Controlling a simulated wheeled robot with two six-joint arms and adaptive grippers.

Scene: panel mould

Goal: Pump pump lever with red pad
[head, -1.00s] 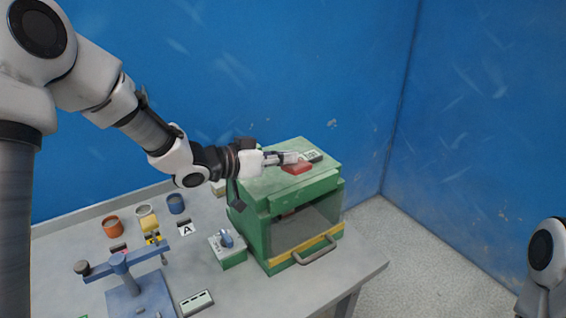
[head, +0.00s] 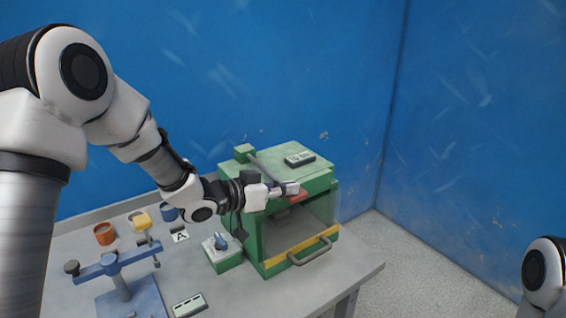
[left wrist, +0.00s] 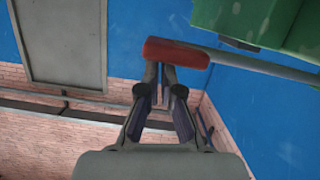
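The pump lever is a grey rod (head: 268,174) running from a green block on top of the green press (head: 320,184). Its red pad (head: 299,196) hangs at the press's front top edge. In the left wrist view the red pad (left wrist: 177,52) sits right at my fingertips, with the rod going off to the right. My left gripper (head: 294,188) is at the pad, its fingers together; it also shows in the left wrist view (left wrist: 161,70). Whether it touches the pad is hard to tell. The pad is not between the fingers. My right gripper is out of view.
The press has a clear front window and a yellow bar with a grey handle (head: 310,251). A knob box (head: 222,252) stands left of it. A blue stand (head: 125,280), an orange cup (head: 104,234) and a yellow block (head: 141,219) are farther left on the grey table.

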